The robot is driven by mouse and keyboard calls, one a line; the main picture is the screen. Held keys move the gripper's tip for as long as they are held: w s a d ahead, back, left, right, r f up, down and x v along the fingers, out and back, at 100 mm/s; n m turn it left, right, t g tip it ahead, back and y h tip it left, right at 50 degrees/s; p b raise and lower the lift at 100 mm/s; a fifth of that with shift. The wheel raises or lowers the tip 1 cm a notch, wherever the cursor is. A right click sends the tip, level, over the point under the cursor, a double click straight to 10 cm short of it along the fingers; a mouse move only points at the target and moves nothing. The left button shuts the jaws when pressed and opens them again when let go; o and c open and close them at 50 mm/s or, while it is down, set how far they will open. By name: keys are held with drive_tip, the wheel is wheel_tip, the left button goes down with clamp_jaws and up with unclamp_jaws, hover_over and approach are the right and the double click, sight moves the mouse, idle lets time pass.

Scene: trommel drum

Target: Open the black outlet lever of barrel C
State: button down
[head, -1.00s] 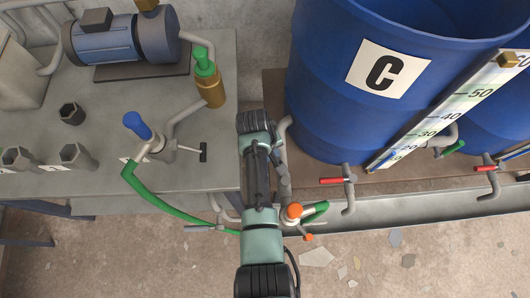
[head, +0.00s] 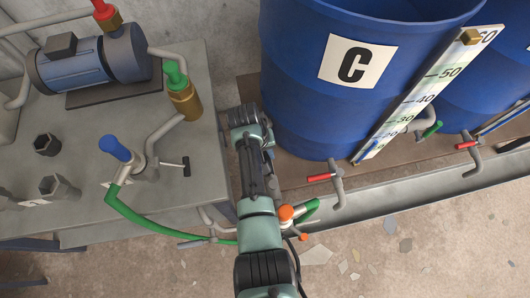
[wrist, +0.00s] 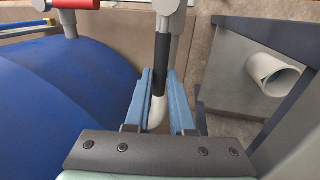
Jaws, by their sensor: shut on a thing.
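Barrel C (head: 300,105) is the blue drum right of centre in the head view, with a white label reading C. In the wrist view a blue drum wall (wrist: 70,110) fills the left side. The black outlet lever (wrist: 162,62) shows there upright in the picture, in front of a grey pipe. My gripper (wrist: 161,80) has its blue fingers shut on this black lever, one on each side. A pale curved spout end shows between the fingers. In the head view my arm hides the lever and my fingers.
A red-handled tap (head: 322,178) stands by the barrel's front, near the graduated scale (head: 430,85). A grey bench (head: 90,215) with a pump (head: 90,65) and a blue-handled valve (head: 118,150) is left of my arm. A white pipe end (wrist: 272,74) lies right in the wrist view.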

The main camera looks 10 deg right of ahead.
drive_tip(key=shift+d, duration=0.1)
drive_tip(key=c, duration=0.8)
unclamp_jaws()
drive_tip(key=shift+o, duration=0.2)
wheel_tip(320, 180, up, 13)
drive_tip(key=a+p, duration=0.2)
drive_tip(key=shift+a, duration=0.3)
drive_tip(key=shift+f, duration=0.15)
